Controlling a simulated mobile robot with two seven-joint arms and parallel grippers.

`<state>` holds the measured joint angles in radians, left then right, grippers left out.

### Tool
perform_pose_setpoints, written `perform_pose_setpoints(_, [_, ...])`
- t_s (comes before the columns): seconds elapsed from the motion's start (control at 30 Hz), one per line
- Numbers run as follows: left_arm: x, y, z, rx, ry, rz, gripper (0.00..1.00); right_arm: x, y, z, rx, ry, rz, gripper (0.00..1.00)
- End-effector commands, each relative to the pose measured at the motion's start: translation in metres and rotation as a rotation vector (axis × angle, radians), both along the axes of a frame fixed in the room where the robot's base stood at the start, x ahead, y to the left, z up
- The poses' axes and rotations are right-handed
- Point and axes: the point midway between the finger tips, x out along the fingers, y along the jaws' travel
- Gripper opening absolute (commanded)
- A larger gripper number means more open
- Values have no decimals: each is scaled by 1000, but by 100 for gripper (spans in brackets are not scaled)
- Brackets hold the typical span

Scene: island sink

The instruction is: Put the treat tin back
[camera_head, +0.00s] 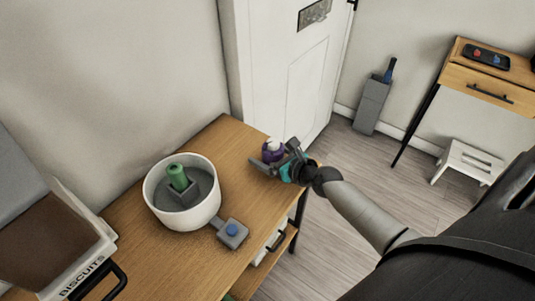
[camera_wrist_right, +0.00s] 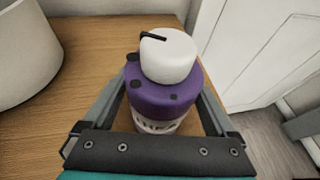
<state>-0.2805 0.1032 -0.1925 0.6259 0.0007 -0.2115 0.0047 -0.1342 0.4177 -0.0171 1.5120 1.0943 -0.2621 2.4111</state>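A purple tin (camera_wrist_right: 165,98) with a white knob-like top and dark spots, which I take for the treat tin, stands upright near the far right end of the wooden table. It also shows in the head view (camera_head: 272,152). My left gripper is not in view.
A white round pot (camera_head: 184,216) holding a green item (camera_head: 178,178) stands on the table (camera_head: 135,225). Next to it is a grey box with a blue button (camera_head: 232,232). A biscuits container (camera_head: 85,272) is at lower left. A white door (camera_head: 295,70) stands behind the table.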

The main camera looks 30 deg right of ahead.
Motion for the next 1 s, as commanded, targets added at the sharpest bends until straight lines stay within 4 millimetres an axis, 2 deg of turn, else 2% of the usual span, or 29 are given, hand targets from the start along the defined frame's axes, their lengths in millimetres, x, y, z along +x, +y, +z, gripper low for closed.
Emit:
perform_pose_setpoints(0.43, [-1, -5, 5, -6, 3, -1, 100, -2, 0, 5, 2, 1, 0, 100])
perform_pose_setpoints(0.63, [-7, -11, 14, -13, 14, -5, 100, -28, -4, 16, 1, 2, 1, 100])
perform_pose_setpoints(0.87, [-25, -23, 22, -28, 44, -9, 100, -63, -11, 31, 1, 2, 0, 100])
perform_pose_setpoints(1.0, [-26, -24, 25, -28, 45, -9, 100, -83, -14, 39, 0, 2, 1, 100])
